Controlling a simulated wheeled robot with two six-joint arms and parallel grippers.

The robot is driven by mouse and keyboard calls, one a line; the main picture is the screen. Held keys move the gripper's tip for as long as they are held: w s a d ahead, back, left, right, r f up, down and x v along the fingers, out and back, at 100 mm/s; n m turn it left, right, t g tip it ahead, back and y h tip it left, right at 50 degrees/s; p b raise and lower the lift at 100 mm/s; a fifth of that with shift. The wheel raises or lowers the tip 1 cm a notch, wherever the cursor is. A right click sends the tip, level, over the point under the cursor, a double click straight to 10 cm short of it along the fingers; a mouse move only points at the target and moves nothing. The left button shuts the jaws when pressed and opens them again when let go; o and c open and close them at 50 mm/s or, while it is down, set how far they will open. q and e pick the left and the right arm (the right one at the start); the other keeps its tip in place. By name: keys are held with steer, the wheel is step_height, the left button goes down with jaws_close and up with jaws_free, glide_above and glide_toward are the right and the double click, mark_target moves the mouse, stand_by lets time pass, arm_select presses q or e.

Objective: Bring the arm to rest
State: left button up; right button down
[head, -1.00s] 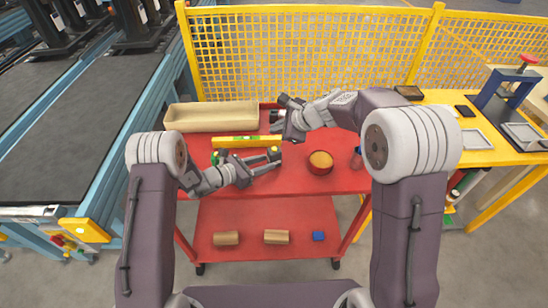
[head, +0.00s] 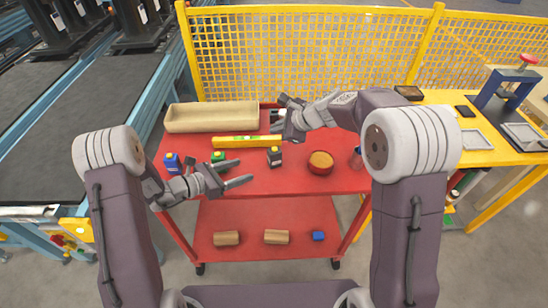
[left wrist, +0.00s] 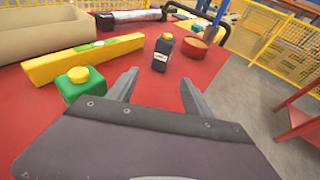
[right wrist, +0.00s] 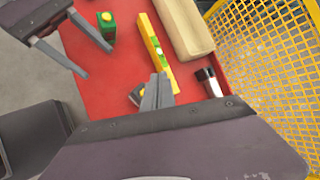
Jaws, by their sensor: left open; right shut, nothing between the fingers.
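My left gripper (head: 246,171) is open and empty over the left part of the red cart top. Its fingers also show in the left wrist view (left wrist: 160,80), pointing toward a small black bottle (head: 275,156) that stands upright, apart from them. My right gripper (right wrist: 158,92) is shut and empty, above the cart near the yellow level. In the head view its fingertips are hard to make out. In the right wrist view its fingers partly cover the black bottle (right wrist: 135,95).
The red cart (head: 300,183) also carries a green bottle (head: 218,157), a blue bottle (head: 172,162), a yellow level (head: 232,141), a beige tray (head: 212,126) and a round bowl (head: 320,168). A yellow mesh fence (head: 300,50) stands behind. A conveyor (head: 60,140) runs at left.

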arm_select(q)
steer(key=shift+v, duration=1)
steer(key=shift+d, duration=0.1)
